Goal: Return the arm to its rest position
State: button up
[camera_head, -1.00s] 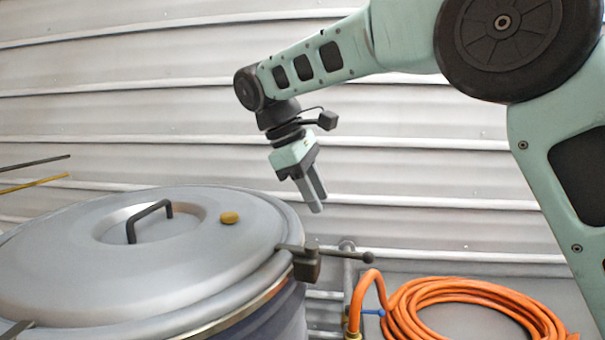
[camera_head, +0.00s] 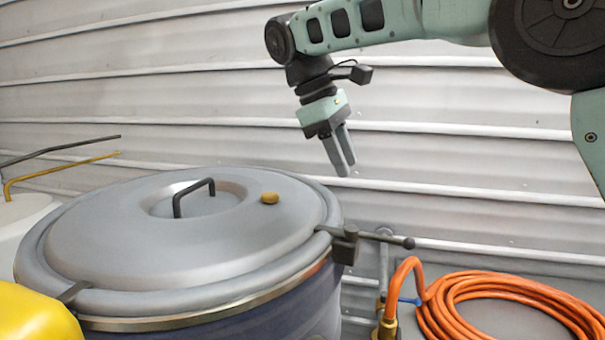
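My gripper (camera_head: 344,170) hangs from my pale green arm, to the right of and above the drum's lid, with its fingers tilted down to the right. It holds nothing that I can see and touches nothing. The two fingers show close together at a slant, so I cannot tell whether they are open or shut. My arm (camera_head: 370,20) reaches in from the upper right, and part of it is out of the picture.
A blue drum (camera_head: 300,310) with a grey lid (camera_head: 120,235) stands at left; a small tan lump (camera_head: 269,198) lies on the lid. A clamp handle (camera_head: 375,237) sticks out right. An orange hose (camera_head: 470,290) lies coiled at lower right. A yellow object (camera_head: 35,315) is at lower left.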

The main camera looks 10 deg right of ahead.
jog(key=s+a+f+y+b, duration=0.2)
jog(key=s+f, duration=0.5)
jog(key=f, duration=0.1)
jog(key=s+a+f+y+b, duration=0.1)
jog(key=s+a+f+b, duration=0.15)
jog(key=s+f, duration=0.45)
jog(key=s+d+f+m+y+b, duration=0.1)
jog(key=s+d+f+b, duration=0.1)
jog(key=s+f, duration=0.5)
jog(key=s+d+f+m+y+b, duration=0.1)
jog(key=s+d+f+m+b, duration=0.1)
jog(key=s+f, duration=0.6)
jog(key=shift+s+d+f+m, duration=0.3)
jog(key=shift+d+f, duration=0.35)
